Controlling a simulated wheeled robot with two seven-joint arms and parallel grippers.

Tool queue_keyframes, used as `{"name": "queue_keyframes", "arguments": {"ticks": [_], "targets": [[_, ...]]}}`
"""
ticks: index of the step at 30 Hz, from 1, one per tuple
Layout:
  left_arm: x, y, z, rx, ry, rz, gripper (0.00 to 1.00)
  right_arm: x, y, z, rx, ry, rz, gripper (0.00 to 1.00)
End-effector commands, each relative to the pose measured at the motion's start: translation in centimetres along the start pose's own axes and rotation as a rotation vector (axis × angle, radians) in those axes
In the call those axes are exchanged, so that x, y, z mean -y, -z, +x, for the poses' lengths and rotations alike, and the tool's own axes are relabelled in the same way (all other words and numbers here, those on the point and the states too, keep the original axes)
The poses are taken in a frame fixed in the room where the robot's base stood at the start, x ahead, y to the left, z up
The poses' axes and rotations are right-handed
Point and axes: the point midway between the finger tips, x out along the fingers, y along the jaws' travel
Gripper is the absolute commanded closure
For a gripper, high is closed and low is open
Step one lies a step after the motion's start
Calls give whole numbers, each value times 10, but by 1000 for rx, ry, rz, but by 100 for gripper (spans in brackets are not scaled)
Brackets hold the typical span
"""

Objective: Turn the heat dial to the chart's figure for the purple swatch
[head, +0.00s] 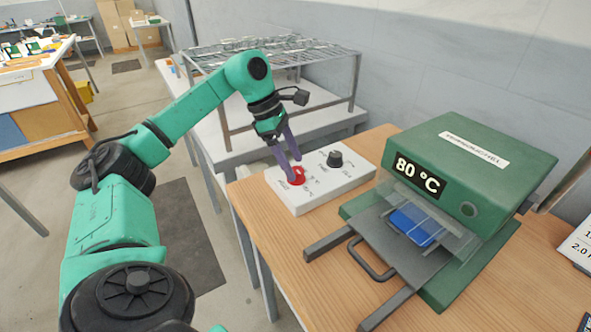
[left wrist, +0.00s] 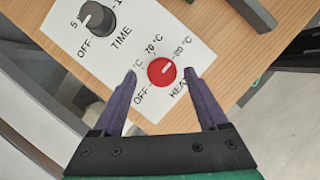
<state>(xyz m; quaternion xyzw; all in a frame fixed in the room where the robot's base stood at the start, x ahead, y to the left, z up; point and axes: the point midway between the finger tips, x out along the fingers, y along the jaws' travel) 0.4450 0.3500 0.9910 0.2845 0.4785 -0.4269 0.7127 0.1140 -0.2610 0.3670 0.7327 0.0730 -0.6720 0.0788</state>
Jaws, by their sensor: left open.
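The red heat dial (head: 297,176) sits on the white control box (head: 325,186). In the left wrist view the heat dial (left wrist: 161,71) has a white mark pointing right, toward the 80 °C label. My left gripper (head: 291,170) points down at the dial, open. In the left wrist view its fingertips (left wrist: 160,72) stand on either side of the dial, with a gap on both sides. The green press (head: 470,170) shows 80 °C on its display (head: 416,176). A chart card (head: 578,243) is cut off at the right edge; its heat figures are unreadable. No purple swatch is identifiable.
A black time dial (head: 335,158) stands on the same box, beyond the heat dial. A blue piece (head: 416,226) lies under the press's clear guard, with a tray handle (head: 370,262) in front. A wire rack (head: 270,55) stands behind my left arm.

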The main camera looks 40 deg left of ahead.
Motion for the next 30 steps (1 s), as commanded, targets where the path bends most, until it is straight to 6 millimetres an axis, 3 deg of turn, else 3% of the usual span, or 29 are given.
{"name": "queue_keyframes", "arguments": {"ticks": [4,11,12,18,30], "targets": [[0,0,16,1,1,0,24,1,7,0,-13,1,0,100],[0,0,19,1,0,0,24,2,4,0,-8,3,0,100],[0,-1,18,1,0,0,28,3,4,1,-8,4,0,100],[0,-1,18,2,0,1,100,3,2,1,-4,4,0,100],[0,-1,18,2,-22,-49,100,3,1,3,-2,4,0,100]]}}
